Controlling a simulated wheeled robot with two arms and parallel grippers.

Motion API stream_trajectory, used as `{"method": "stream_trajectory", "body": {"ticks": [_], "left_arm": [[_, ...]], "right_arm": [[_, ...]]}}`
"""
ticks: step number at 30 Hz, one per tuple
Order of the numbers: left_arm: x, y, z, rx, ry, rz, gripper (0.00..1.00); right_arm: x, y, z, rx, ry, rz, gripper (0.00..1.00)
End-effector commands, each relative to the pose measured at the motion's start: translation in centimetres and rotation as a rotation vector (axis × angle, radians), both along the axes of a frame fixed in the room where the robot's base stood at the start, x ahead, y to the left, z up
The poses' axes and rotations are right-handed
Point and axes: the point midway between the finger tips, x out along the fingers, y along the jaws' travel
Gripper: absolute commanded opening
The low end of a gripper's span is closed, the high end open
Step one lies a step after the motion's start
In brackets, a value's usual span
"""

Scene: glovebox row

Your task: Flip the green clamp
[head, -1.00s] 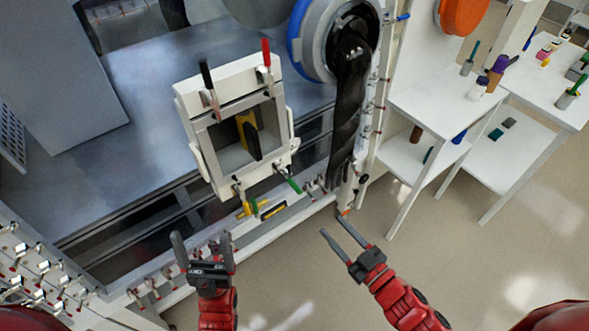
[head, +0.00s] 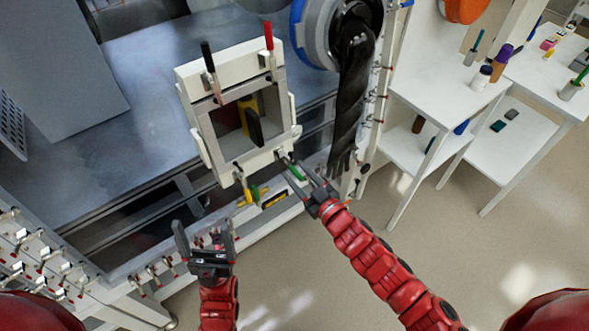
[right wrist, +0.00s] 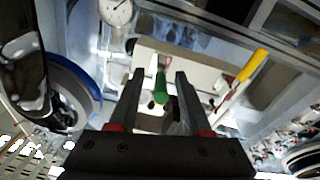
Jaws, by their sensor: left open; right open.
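The green clamp (head: 295,172) is a small green-handled toggle at the lower right corner of the white square frame (head: 183,74). In the right wrist view its green handle (right wrist: 160,88) stands between my two fingers. My right gripper (head: 306,175) is open, with its fingers on either side of or close to the handle; I cannot tell whether they touch it. It also shows in the right wrist view (right wrist: 158,77). My left gripper (head: 205,232) is open and empty, below the frame in the head view and away from the clamp.
Black (head: 207,57) and red (head: 269,36) clamp handles stand at the frame's top. A yellow handle (head: 247,190) hangs below it. A black glove (head: 352,90) hangs just right of the clamp. White shelves (head: 440,90) stand further right. Open floor lies below.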

Motion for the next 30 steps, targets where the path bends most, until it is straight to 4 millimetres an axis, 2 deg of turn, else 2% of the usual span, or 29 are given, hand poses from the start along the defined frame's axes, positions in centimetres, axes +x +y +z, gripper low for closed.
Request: {"method": "stream_trajectory", "body": {"ticks": [5, 13, 14, 21, 30], "left_arm": [[0.00, 0.00, 0.23, 0.000, 0.000, 0.000, 0.88], [0.00, 0.00, 0.21, 0.000, 0.000, 0.000, 0.88], [0.00, 0.00, 0.20, 0.000, 0.000, 0.000, 0.88], [0.00, 0.00, 0.20, 0.000, 0.000, 0.000, 0.88], [0.00, 0.00, 0.21, 0.000, 0.000, 0.000, 0.88]], "right_arm": [[0.88, 0.78, 0.00, -0.001, 0.000, 0.002, 0.48], [1.00, 0.83, -0.06, -0.001, 0.001, 0.001, 0.48], [1.00, 0.82, -0.06, -0.001, 0.001, 0.001, 0.45], [0.99, 0.80, -0.05, 0.000, 0.000, 0.001, 0.02], [0.98, 0.81, -0.04, 0.000, 0.000, 0.001, 0.00]]}}
